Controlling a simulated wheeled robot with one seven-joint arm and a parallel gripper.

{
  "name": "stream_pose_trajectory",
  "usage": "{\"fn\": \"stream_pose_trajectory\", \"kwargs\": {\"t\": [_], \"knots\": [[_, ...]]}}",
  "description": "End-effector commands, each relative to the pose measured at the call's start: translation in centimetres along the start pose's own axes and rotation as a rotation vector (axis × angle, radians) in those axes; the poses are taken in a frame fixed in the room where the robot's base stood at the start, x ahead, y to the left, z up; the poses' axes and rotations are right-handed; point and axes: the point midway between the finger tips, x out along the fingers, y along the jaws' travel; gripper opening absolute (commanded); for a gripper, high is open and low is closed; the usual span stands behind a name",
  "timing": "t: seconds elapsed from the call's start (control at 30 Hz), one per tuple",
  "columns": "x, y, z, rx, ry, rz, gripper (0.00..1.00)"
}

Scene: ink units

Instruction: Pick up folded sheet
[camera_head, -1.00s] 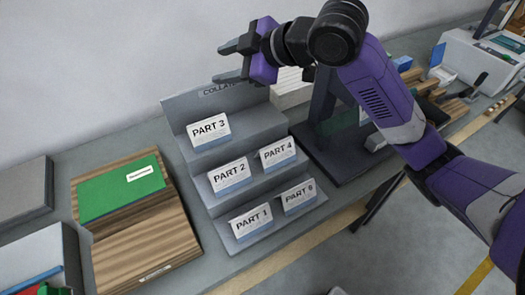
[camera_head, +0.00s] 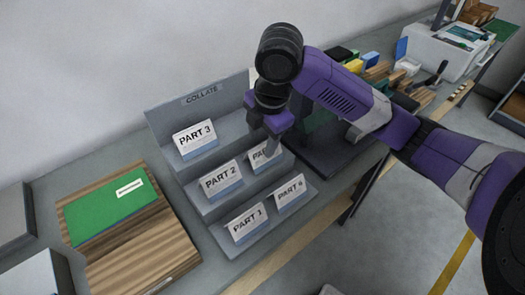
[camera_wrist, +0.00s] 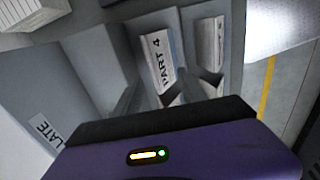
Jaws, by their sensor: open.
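White folded sheets stand on a grey stepped rack (camera_head: 165,128) marked COLLATE. PART 3 (camera_head: 195,138) is on the top step. PART 2 (camera_head: 221,180) and a partly hidden sheet (camera_head: 262,158) share the middle step. PART 1 (camera_head: 246,224) and another sheet (camera_head: 290,191) stand on the bottom step. My gripper (camera_head: 271,142) is open and points down at the partly hidden sheet. In the wrist view that sheet reads PART 4 (camera_wrist: 158,58), and my fingertips (camera_wrist: 170,92) lie on either side of its near end. I cannot tell whether they touch it.
A wooden board with a green folder (camera_head: 105,212) lies left of the rack. A dark stand (camera_head: 335,150) is close on the right. A white machine (camera_head: 450,50) is farther right. The wall is close behind the rack.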

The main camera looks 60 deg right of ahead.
Motion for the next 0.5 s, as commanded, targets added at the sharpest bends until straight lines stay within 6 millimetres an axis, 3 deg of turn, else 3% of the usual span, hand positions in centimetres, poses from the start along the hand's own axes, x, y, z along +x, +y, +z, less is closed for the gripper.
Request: {"fn": "stream_pose_trajectory", "kwargs": {"t": [0.23,0.5], "knots": [[3.3,0.4,0.0,0.002,0.0,-0.001,0.49],[4.0,0.5,0.0,0.001,0.001,0.001,0.49]]}}
